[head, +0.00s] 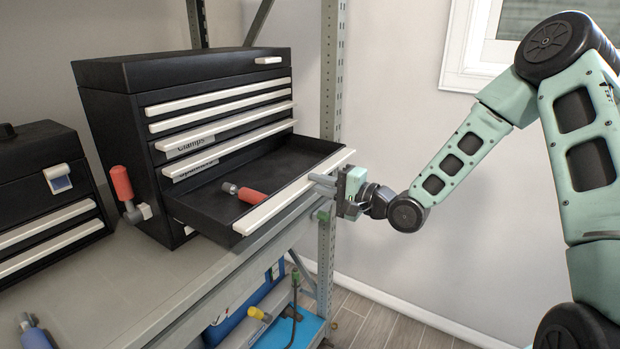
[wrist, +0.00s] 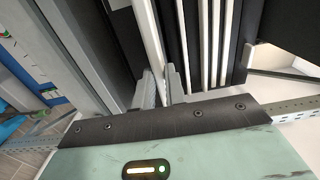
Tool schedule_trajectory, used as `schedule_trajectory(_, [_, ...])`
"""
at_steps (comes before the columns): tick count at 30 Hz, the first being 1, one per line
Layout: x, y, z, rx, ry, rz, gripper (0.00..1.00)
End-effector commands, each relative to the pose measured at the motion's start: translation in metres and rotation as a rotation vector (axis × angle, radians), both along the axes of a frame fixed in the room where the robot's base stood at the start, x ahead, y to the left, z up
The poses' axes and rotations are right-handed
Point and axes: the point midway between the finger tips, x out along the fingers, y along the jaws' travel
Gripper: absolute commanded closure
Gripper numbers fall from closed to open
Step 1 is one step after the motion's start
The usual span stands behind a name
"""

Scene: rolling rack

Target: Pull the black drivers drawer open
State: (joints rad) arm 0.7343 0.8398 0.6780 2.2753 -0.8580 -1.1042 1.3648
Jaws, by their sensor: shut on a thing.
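The black tool chest (head: 115,100) stands on the rack shelf, with white handle strips across its drawers. The labels above read "Clamps" and one I cannot read fully; no label shows on the open drawer. My gripper (head: 325,184) is at the right part of this drawer's white front strip (head: 290,195). In the wrist view my gripper (wrist: 163,92) has its two fingers shut on the white strip (wrist: 148,45), one on each side.
A second black toolbox (head: 40,175) stands at the left. A red-handled tool (head: 122,185) stands against the chest's left side. A blue-handled tool (head: 35,335) lies on the shelf at front left. The metal rack post (head: 330,80) rises just behind my gripper. Blue bins (head: 245,310) sit below.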

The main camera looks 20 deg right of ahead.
Motion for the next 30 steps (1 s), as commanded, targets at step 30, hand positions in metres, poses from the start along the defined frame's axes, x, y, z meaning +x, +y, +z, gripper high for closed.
schedule_trajectory(30, [-0.0082, -0.0069, -0.0007, -0.001, 0.000, -0.001, 0.65])
